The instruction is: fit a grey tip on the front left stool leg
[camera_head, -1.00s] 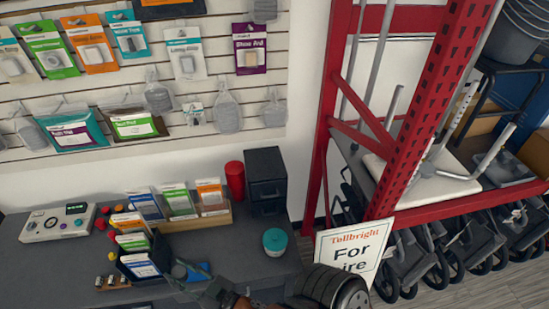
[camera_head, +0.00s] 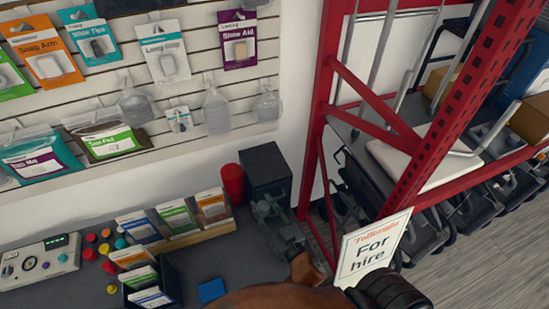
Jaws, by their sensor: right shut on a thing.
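A stool lies upside down on the red rack's shelf, its white seat (camera_head: 405,163) down and its grey legs sticking up. Red uprights partly cover it. I cannot tell which leg is the front left one. My right gripper (camera_head: 272,208) is in front of the black drawer box on the counter, left of the rack and well away from the stool. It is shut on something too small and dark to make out. A teal "Tips" card (camera_head: 90,35) hangs on the wall. No loose grey tip is clear to see. My left gripper is not in view.
A red cup (camera_head: 232,183), black drawer box (camera_head: 265,170), blue pad (camera_head: 211,290) and card packs (camera_head: 176,216) are on the counter.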

